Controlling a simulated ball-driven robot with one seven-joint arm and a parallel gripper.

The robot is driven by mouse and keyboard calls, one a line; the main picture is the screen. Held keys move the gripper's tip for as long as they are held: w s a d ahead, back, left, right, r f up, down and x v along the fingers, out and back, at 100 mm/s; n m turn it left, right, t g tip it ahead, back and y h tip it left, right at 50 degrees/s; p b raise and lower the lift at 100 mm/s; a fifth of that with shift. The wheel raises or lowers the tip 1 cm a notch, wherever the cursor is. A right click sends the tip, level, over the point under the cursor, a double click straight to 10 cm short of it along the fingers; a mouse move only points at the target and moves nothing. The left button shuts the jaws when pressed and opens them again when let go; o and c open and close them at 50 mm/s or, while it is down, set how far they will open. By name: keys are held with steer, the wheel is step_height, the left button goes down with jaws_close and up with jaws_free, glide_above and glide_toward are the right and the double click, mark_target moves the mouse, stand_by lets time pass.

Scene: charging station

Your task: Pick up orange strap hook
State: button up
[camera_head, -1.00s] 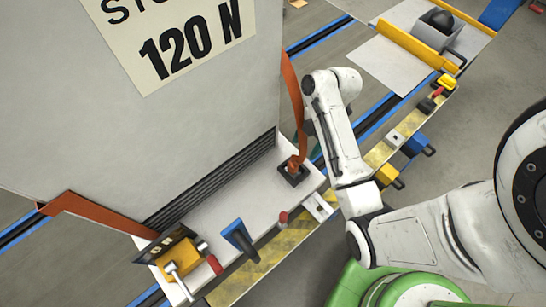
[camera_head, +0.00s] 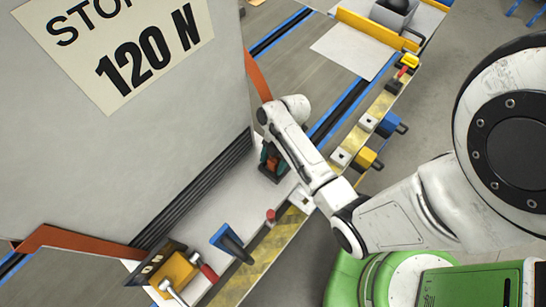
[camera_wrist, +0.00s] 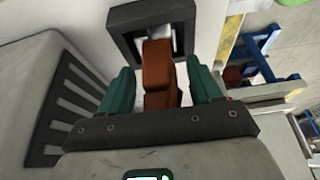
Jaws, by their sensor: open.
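The orange strap hook (camera_wrist: 158,62) stands in a dark square socket frame (camera_wrist: 125,45) in the wrist view. It lies between the two teal fingers of my gripper (camera_wrist: 160,85), which are apart, with a gap visible on each side of it. In the head view, an orange strap (camera_head: 257,76) runs down beside the big grey block.
A large grey block (camera_head: 120,140) marked 120 N rises close on the left. A blue lever (camera_head: 230,241), a red knob (camera_head: 271,215) and an orange-yellow clamp (camera_head: 176,272) stand along the bench. Yellow and blue clips (camera_head: 368,159) line the striped edge.

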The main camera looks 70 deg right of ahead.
steer(key=shift+f, duration=0.1)
steer(key=shift+c, duration=0.3)
steer(key=c, duration=1)
steer(key=shift+c, duration=0.2)
